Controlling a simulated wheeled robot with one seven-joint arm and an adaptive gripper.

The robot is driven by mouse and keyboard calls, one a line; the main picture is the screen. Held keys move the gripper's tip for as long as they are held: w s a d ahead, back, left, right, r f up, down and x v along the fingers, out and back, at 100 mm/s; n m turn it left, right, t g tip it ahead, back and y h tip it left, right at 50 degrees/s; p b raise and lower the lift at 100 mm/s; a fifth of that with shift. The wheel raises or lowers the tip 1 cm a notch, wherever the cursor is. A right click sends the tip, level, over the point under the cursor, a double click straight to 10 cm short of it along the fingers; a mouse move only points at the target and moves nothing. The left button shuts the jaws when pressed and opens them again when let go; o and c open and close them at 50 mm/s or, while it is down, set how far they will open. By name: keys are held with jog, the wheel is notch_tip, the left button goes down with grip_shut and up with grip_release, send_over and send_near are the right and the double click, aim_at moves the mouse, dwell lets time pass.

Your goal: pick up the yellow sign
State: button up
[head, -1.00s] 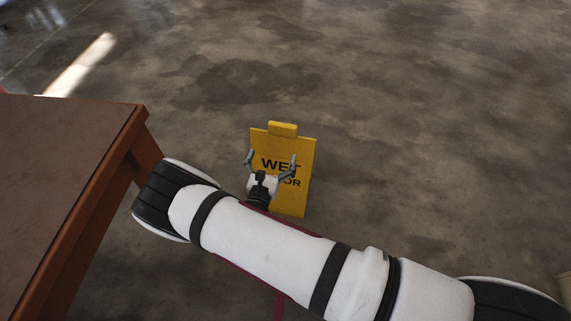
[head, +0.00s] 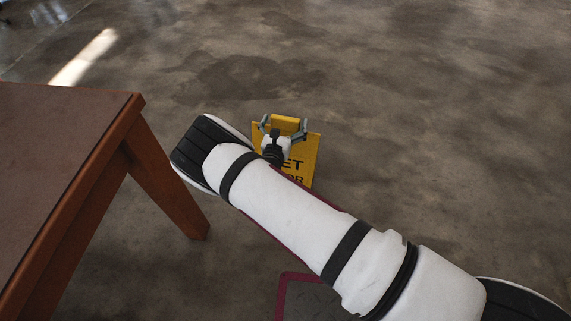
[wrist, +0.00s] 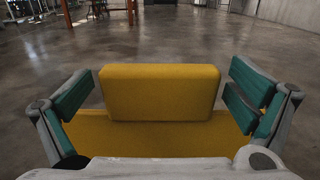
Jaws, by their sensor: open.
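The yellow sign (head: 308,160) stands on the floor with dark lettering on its face, partly covered by my gripper and arm in the head view. Its raised top tab (head: 285,121) also shows in the wrist view (wrist: 160,92), between the two fingers. My gripper (head: 284,128) is open, with one finger on each side of the tab. In the wrist view a gap shows between the tab and each finger (wrist: 160,97). The sign's lower part is hidden behind my arm and gripper.
A brown wooden table (head: 62,130) stands at the left, its leg (head: 168,190) close to my arm. The concrete floor (head: 430,130) is clear behind the sign and to its right.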

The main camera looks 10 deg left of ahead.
jog(key=shift+w, duration=0.25)
jog(key=c, duration=1.8)
jog(key=shift+c, duration=0.5)
jog(key=shift+r, duration=0.15)
